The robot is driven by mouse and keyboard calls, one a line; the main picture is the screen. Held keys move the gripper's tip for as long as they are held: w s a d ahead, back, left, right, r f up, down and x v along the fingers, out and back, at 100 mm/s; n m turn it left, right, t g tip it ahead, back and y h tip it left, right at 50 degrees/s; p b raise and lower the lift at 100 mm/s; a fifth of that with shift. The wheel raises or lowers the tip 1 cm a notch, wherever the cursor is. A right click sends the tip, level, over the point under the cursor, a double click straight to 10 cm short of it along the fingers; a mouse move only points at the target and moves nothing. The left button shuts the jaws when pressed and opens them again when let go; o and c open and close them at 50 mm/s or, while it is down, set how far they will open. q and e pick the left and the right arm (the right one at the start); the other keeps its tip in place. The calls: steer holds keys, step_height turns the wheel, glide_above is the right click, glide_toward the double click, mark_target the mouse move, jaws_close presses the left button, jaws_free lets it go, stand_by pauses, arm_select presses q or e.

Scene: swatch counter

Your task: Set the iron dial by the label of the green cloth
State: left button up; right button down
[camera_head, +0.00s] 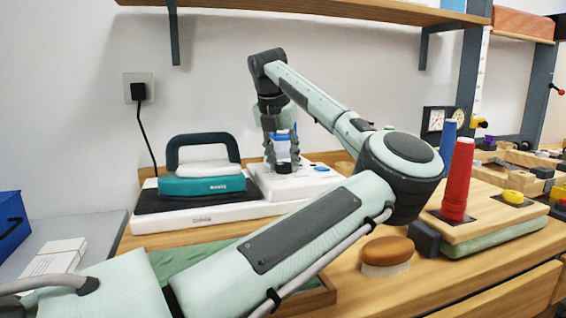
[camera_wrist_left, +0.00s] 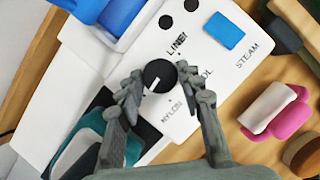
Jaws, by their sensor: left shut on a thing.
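The black iron dial (camera_wrist_left: 158,76) sits on a white control panel (camera_wrist_left: 215,55) in the left wrist view. Its white pointer mark slants toward the lower left. Printed words around it read LINEN, a partly hidden one ending in OL, and NYLON. My left gripper (camera_wrist_left: 160,88) is shut on the dial, a finger on each side; in the head view the gripper (camera_head: 283,163) is over the white station. The teal iron (camera_head: 203,183) rests on a black pad to its left. Green cloth (camera_head: 180,257) lies in a wooden tray, partly behind my arm; no label on it shows. My right gripper is not in view.
A brown brush (camera_head: 388,250) stands on the wooden counter. Red (camera_head: 458,180) and blue thread cones stand on a board at the right. A pink-and-white object (camera_wrist_left: 272,110) lies beside the panel. A shelf (camera_head: 330,10) hangs above.

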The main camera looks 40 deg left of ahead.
arm_select(q)
steer(key=n+y, duration=0.1)
steer(key=n, duration=0.1)
steer(key=shift+d+n+g+b, duration=0.1)
steer(key=shift+n+g+b, duration=0.2)
steer(key=shift+b, duration=0.05)
steer(key=shift+w+n+y, duration=0.1)
steer(key=shift+n+y, duration=0.2)
steer(key=shift+n, duration=0.5)
steer(key=shift+r+n+g, duration=0.1)
steer(key=shift+n+g, duration=0.3)
steer(key=shift+n, duration=0.1)
steer(key=shift+d+n+y+p, duration=0.1)
steer(key=shift+n+y+p, duration=0.25)
steer(key=shift+n, duration=0.45)
steer(key=shift+w+n+g+p, duration=0.15)
steer(key=shift+n+g+p, duration=0.7)
steer(key=shift+n, duration=1.15)
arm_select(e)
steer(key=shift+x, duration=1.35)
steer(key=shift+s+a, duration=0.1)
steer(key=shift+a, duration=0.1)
arm_select(q)
steer(key=o, duration=1.2)
steer(key=shift+c, duration=0.2)
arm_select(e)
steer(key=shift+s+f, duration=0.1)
